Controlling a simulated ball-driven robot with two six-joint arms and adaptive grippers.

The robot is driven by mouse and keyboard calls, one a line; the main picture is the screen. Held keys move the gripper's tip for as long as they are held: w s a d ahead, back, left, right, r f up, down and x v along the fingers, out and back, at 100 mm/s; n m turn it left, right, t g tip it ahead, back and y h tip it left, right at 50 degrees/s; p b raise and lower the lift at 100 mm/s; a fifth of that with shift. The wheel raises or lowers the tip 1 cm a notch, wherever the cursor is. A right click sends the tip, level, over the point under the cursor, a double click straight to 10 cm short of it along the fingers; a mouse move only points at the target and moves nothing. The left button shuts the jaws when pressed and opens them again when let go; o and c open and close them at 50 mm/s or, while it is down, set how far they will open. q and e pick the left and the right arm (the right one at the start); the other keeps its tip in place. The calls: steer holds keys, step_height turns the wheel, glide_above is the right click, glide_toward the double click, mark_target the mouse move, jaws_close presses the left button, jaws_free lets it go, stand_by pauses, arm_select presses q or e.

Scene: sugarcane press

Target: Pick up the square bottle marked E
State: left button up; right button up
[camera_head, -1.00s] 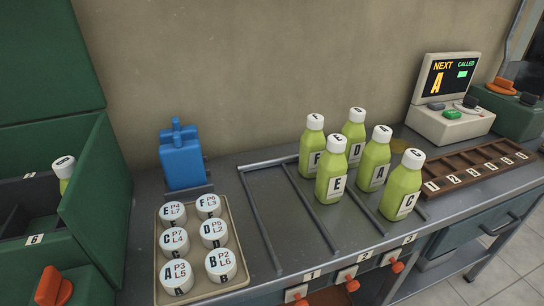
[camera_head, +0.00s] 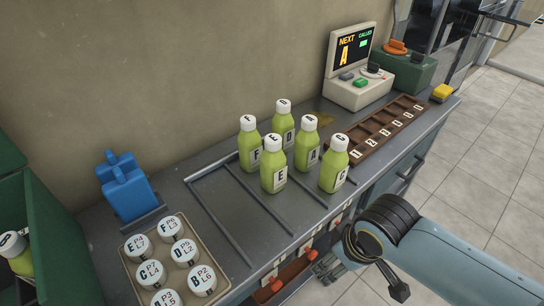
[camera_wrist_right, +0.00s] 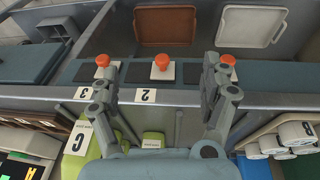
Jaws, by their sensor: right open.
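The square bottle marked E (camera_head: 273,173), green with a white cap, stands upright on the metal counter (camera_head: 222,218) in the head view. Bottles F (camera_head: 249,148), D (camera_head: 283,128), A (camera_head: 307,147) and C (camera_head: 334,168) stand close around it. My right gripper (camera_head: 328,268) is at the counter's front edge, below and right of E, apart from it. In the right wrist view its two fingers (camera_wrist_right: 164,88) are spread with nothing held. There, bottle C (camera_wrist_right: 77,145) shows at lower left; other green parts are mostly hidden by the gripper. My left gripper is not in view.
Orange knobs (camera_head: 311,254) line the counter's front near my right gripper. Metal rails divide the counter left of the bottles. A tray of lettered white caps (camera_head: 206,262) and a blue container (camera_head: 128,190) are at left. A brown slotted rack (camera_head: 385,140) and a display (camera_head: 352,55) are at right.

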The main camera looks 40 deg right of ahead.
steer(key=w+r+t+p, duration=0.1)
steer(key=w+r+p, duration=0.15)
steer(key=r, duration=0.65)
steer(key=w+r+p, duration=0.2)
steer(key=w+r, duration=0.2)
steer(key=r, duration=0.4)
steer(key=y, duration=0.1)
glide_toward(279, 143)
steer(key=shift+t, duration=0.3)
steer(key=x, duration=1)
steer(key=shift+s+f, duration=0.1)
steer(key=shift+f, duration=0.3)
steer(key=x, duration=0.5)
steer(key=shift+s+a+p, duration=0.1)
steer(key=shift+s+p, duration=0.2)
steer(key=shift+w+f, duration=0.2)
steer(key=shift+f, duration=0.25)
steer(key=c, duration=1.5)
